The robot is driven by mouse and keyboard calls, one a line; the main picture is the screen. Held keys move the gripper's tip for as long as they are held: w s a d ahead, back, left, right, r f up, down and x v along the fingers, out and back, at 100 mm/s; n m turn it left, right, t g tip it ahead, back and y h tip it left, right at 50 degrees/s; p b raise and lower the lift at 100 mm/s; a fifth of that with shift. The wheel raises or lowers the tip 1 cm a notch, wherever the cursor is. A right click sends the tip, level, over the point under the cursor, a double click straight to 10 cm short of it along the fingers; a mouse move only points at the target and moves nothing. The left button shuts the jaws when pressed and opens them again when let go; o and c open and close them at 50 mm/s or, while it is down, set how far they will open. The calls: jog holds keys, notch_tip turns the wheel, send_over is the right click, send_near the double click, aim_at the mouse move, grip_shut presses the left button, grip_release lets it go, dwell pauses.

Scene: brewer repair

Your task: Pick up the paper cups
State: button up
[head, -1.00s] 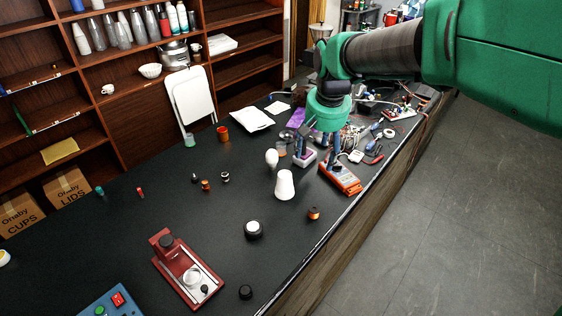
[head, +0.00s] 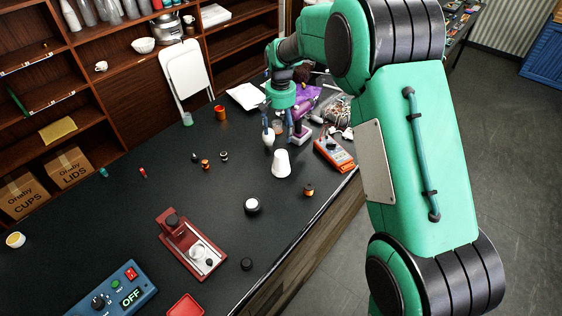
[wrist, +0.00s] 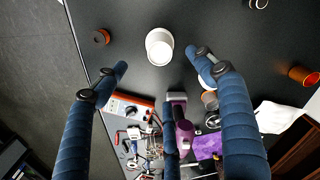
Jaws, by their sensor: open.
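A white tapered item that looks like upturned paper cups (head: 281,164) stands on the black table in the head view. It also shows in the wrist view (wrist: 159,46) from above, near the top middle; I cannot tell whether it is one cup or a stack. My gripper (head: 283,130) is open and empty, pointing down over the table, behind the cups in the head view. In the wrist view the spread blue fingers of my gripper (wrist: 152,82) are apart from the cups. A white bulb-shaped item (head: 268,138) is close by one finger, partly hidden in the wrist view.
An orange multimeter (head: 334,154) and tangled wires lie right of the cups. A purple-grey device (head: 301,136) is close to my gripper. A black-and-white knob (head: 252,206) and a copper spool (head: 308,190) are in front. The table left of the cups is mostly clear.

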aim_at(281, 154)
jog(key=shift+w+a+f, duration=0.1)
jog(key=shift+w+f, duration=0.05)
jog(key=shift+f, duration=0.05)
jog(key=shift+f, duration=0.1)
jog(key=shift+f, duration=4.2)
jog(key=shift+d+f, duration=0.2)
jog(key=shift+f, duration=2.4)
jog(key=shift+c, duration=0.6)
jog(key=c, duration=1.1)
